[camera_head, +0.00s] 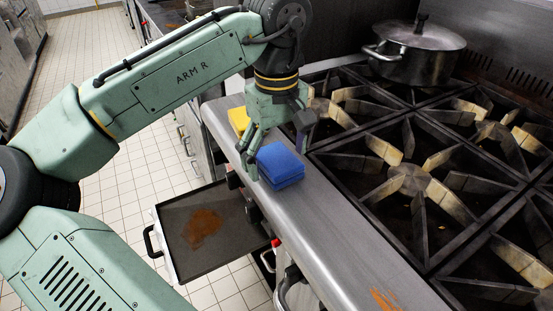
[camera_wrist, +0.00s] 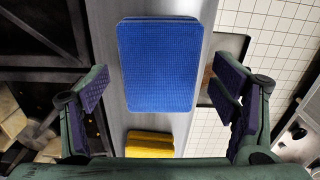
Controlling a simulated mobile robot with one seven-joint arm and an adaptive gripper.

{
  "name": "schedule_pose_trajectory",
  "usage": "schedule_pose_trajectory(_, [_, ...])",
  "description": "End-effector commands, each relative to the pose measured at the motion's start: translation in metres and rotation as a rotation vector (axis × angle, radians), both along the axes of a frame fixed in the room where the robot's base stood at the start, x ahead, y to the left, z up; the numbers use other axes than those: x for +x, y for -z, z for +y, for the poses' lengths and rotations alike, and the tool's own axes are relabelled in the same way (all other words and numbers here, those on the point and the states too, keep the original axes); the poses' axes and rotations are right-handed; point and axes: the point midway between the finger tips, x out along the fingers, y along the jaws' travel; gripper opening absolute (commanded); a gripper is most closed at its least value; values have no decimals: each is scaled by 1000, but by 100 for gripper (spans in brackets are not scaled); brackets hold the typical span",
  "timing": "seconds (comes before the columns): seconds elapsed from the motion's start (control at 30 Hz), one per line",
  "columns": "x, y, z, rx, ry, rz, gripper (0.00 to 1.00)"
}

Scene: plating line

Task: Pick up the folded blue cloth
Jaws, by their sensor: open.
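The folded blue cloth (camera_head: 280,163) lies on the steel front ledge of the stove, in folded layers. In the wrist view the blue cloth (camera_wrist: 160,65) fills the upper middle, lying between the two fingers in the picture. My gripper (camera_head: 275,155) is over the ledge at the cloth, with its fingers apart. In the wrist view my gripper (camera_wrist: 162,92) shows one finger on each side of the cloth, with a gap on both sides. I cannot tell how far the fingertips are above the ledge. Part of the cloth's far side is hidden by my gripper in the head view.
A yellow cloth (camera_head: 238,120) lies on the ledge (camera_head: 335,235) behind the blue one; it also shows in the wrist view (camera_wrist: 150,143). Burner grates (camera_head: 410,180) and a lidded pot (camera_head: 415,52) are to the right. A stained tray (camera_head: 215,232) sits lower left of the ledge.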

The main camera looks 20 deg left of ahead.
Motion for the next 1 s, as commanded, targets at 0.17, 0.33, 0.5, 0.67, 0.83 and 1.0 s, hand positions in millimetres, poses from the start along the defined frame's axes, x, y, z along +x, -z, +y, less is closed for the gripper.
schedule_pose_trajectory(0.17, [0,7,0,-1,0,-2,80])
schedule_pose_trajectory(0.33, [0,7,0,-1,0,-2,78])
schedule_pose_trajectory(0.5, [0,7,0,-1,0,-2,67])
schedule_pose_trajectory(0.67, [0,7,0,0,0,-1,56])
schedule_pose_trajectory(0.83, [0,7,0,0,0,-1,45])
schedule_pose_trajectory(1.0, [0,7,0,0,0,-1,33])
